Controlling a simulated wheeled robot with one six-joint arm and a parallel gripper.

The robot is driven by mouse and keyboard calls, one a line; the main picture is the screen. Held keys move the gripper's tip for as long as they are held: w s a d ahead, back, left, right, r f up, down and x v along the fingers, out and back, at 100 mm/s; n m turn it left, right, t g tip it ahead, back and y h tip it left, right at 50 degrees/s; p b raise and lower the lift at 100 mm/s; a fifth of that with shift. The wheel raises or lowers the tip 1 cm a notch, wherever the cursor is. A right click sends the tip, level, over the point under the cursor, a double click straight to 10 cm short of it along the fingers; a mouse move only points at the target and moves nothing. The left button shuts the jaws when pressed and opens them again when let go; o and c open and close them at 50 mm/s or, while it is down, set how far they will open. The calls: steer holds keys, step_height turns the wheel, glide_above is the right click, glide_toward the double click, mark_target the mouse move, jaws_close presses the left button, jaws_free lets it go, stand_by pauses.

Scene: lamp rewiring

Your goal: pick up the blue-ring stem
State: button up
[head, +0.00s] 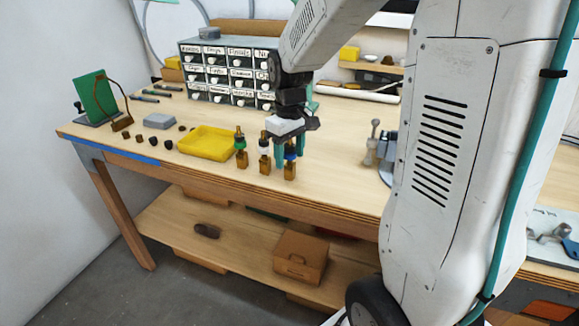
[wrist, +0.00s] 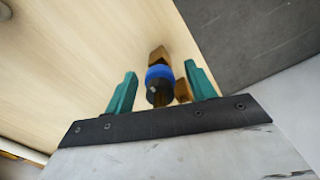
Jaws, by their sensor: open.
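The blue-ring stem (head: 290,161) stands upright on the workbench, at the right end of a row of three stems. My gripper (head: 290,150) is above and around it, pointing down, with green fingers. In the wrist view the stem's blue ring (wrist: 159,73) and dark top lie between the two open fingers of my gripper (wrist: 159,90), with gaps on both sides. A white-ring stem (head: 264,153) stands just left of it, and a green-ring stem (head: 241,147) stands further left.
A yellow tray (head: 206,143) lies left of the stems. A labelled drawer cabinet (head: 231,75) stands behind. A small metal-grey item (head: 374,143) stands to the right, near my arm. The bench's front edge (head: 330,216) is close to the stems.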

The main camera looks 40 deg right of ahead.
jaws_close()
steer(key=shift+r, duration=0.2)
